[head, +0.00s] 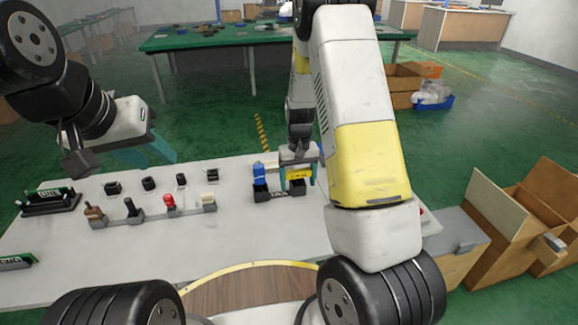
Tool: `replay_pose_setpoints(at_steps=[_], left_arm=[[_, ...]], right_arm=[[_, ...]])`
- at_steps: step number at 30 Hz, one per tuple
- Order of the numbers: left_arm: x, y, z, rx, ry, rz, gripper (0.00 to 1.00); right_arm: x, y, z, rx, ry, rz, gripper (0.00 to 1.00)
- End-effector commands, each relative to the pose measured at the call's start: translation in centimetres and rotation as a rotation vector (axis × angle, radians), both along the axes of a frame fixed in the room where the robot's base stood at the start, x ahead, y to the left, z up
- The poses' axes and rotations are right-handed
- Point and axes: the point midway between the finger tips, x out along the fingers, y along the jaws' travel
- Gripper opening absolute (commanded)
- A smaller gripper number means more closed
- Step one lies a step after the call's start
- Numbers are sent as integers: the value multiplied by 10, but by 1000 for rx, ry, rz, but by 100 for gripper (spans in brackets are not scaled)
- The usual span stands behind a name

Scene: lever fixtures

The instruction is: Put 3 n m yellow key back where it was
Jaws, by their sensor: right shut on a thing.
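The yellow key (298,174) is between the teal fingers of my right gripper (297,178), which is shut on it. It is held at the black holder (264,191) near the far right part of the white table. I cannot tell whether the key is seated in the holder or just above it. A blue key (259,170) stands upright in the left part of the same holder. My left gripper (145,152) is over the far left of the table, away from the keys. Its fingers are seen from the side, so its opening is unclear.
A row of lever fixtures (130,208) stands left of the holder, with several small black parts (149,184) behind it. Black stands with green boards (50,199) are at the left edge. Cardboard boxes (500,235) stand on the floor at right. The table's front middle (150,253) is clear.

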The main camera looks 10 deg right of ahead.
Motion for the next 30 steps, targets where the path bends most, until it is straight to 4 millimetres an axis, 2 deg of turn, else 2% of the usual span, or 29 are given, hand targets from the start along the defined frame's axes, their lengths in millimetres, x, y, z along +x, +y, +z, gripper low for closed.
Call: replay_pose_setpoints(at_steps=[1, 4, 13, 16, 20, 30], left_arm=[[0, 0, 0, 0, 0, 0, 36], [0, 0, 0, 0, 0, 0, 36], [0, 0, 0, 0, 0, 0, 36], [0, 0, 0, 0, 0, 0, 36], [0, 0, 0, 0, 0, 0, 36], [0, 0, 0, 0, 0, 0, 36]], right_arm=[[0, 0, -1, 0, 0, 0, 81], [0, 0, -1, 0, 0, 0, 98], [0, 0, 0, 0, 0, 0, 98], [0, 0, 6, 0, -2, 1, 98], [1, 0, 25, 0, -5, 2, 98], [0, 0, 97, 1, -4, 1, 98]])
